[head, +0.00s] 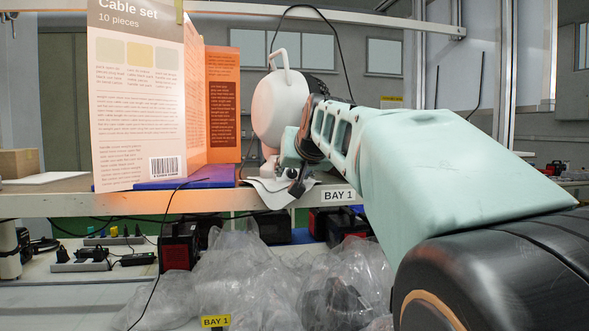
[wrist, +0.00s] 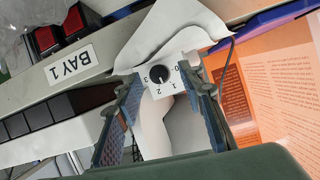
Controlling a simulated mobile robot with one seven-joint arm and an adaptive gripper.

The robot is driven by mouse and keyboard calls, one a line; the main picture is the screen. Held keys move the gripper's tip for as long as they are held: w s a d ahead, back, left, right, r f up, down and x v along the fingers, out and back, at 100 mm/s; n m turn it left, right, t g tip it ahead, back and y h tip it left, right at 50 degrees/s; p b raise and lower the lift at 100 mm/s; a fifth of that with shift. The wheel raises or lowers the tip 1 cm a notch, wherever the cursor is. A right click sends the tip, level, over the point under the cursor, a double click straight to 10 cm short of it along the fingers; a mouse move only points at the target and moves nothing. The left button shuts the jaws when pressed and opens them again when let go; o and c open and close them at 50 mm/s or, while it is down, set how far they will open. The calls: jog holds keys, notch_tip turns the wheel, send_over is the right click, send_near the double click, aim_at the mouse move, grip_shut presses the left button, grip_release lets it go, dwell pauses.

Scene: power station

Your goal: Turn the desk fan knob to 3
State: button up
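The desk fan (head: 279,106) is white with a round head and a handle on top, standing on the shelf in the head view. In the wrist view its white base carries a dark round knob (wrist: 160,74) on a pale dial plate with 0, 1, 2 and 3, the digits appearing upside down. The knob's exact pointing is too small to tell. My gripper (wrist: 159,80) is open, its two fingers on either side of the dial area, with nothing held. I cannot tell whether either finger touches the knob. In the head view my gripper (head: 296,184) is partly hidden at the fan's base.
A tall Cable set box (head: 137,120) and an orange panel (head: 222,105) stand left of the fan. A blue item (head: 187,178) lies beneath them. The shelf edge bears a BAY 1 label (head: 338,196). Clear plastic wrap (head: 250,280) and black-red devices (head: 179,248) lie below.

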jog(key=shift+w+f, duration=0.15)
jog(key=shift+w, duration=0.2)
jog(key=shift+c, duration=0.3)
grip_shut()
